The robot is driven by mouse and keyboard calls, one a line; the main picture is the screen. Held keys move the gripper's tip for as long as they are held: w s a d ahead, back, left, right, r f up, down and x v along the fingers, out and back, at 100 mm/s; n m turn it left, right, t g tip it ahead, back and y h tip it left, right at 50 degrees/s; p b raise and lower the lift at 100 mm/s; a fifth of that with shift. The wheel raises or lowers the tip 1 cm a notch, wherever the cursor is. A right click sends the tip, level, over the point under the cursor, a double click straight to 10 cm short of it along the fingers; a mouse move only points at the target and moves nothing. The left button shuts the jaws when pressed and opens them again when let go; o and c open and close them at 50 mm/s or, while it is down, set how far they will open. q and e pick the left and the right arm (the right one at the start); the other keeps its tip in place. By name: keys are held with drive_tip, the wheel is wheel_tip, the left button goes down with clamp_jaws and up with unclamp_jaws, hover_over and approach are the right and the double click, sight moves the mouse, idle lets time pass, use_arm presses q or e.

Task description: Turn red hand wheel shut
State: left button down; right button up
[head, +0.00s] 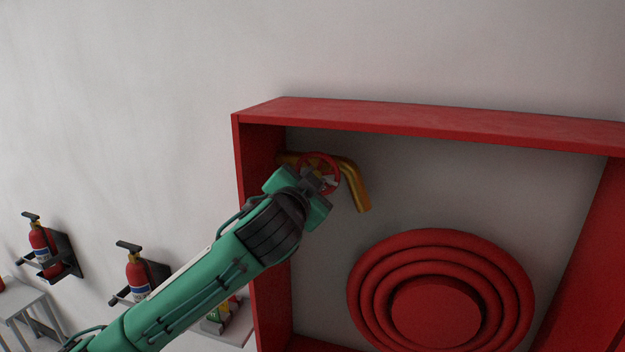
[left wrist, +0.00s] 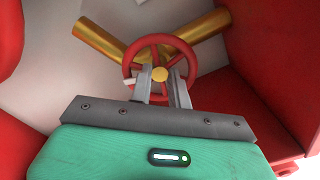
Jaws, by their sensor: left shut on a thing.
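The red hand wheel (head: 334,164) is on a brass pipe (head: 356,187) in the upper left of a red wall cabinet. In the left wrist view, the wheel (left wrist: 128,60) faces me, with a yellow hub at its centre and brass pipe arms (left wrist: 98,38) behind it. My left gripper (head: 325,180) is at the wheel. In the left wrist view, the fingers of my left gripper (left wrist: 164,84) reach the wheel's lower part, on either side below the hub, and are shut on it. My left wrist hides part of the wheel in the head view. My right gripper is not in view.
The red cabinet frame (head: 430,118) surrounds the valve, with its left side wall close to my wrist. A coiled red hose (head: 512,290) fills the lower middle. Fire extinguishers (head: 42,245) hang on the wall at left. The wall above the cabinet is clear.

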use_arm(q)
drive_tip(key=shift+m+p, duration=1.55)
drive_tip(key=shift+m, duration=5.75)
drive_tip(key=c, duration=1.6)
unclamp_jaws()
drive_tip(key=shift+s, duration=0.1)
drive_tip(key=b+v, duration=0.6)
drive_tip(key=v, duration=0.7)
drive_tip(key=shift+s+a, duration=0.1)
drive_tip(key=shift+s, duration=0.2)
